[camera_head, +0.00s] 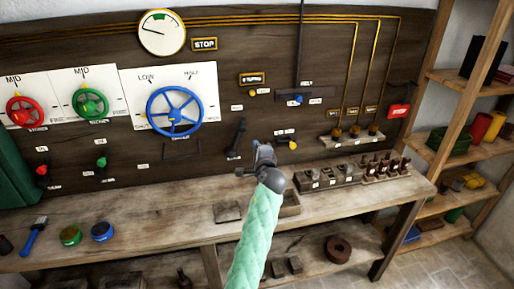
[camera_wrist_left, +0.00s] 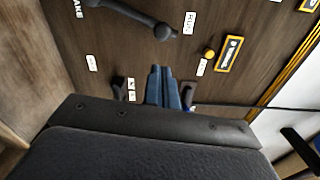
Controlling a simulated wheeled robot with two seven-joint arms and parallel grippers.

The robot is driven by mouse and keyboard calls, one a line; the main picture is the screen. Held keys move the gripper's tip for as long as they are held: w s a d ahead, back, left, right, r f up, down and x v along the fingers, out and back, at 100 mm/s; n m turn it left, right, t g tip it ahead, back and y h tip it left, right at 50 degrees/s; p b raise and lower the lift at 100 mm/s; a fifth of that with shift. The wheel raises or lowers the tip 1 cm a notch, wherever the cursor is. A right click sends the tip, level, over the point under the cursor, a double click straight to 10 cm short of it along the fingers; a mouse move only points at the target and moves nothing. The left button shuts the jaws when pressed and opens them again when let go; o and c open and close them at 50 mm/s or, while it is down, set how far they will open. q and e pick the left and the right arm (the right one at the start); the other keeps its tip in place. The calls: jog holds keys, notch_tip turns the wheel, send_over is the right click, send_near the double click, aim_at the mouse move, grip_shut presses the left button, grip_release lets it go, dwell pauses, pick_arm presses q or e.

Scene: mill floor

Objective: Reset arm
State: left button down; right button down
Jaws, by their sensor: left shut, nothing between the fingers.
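My left gripper (camera_head: 263,155) is at the end of the green-sleeved arm, in front of the dark wooden panel and above the bench's back edge. Its two fingers (camera_wrist_left: 165,85) are together with nothing between them in the left wrist view. A dark lever (camera_head: 237,138) is on the panel just left of the gripper, apart from it in the head view. A dark lever with a round end (camera_wrist_left: 140,18) shows at the top of the left wrist view. A yellow knob (camera_head: 293,146) is just right of the gripper. My right gripper is not in view.
The panel also bears red (camera_head: 25,110), green (camera_head: 90,103) and blue (camera_head: 174,111) handwheels and a dial gauge (camera_head: 162,33). The workbench (camera_head: 165,195) holds a brush, tins and blocks. Shelves (camera_head: 470,85) stand at the right.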

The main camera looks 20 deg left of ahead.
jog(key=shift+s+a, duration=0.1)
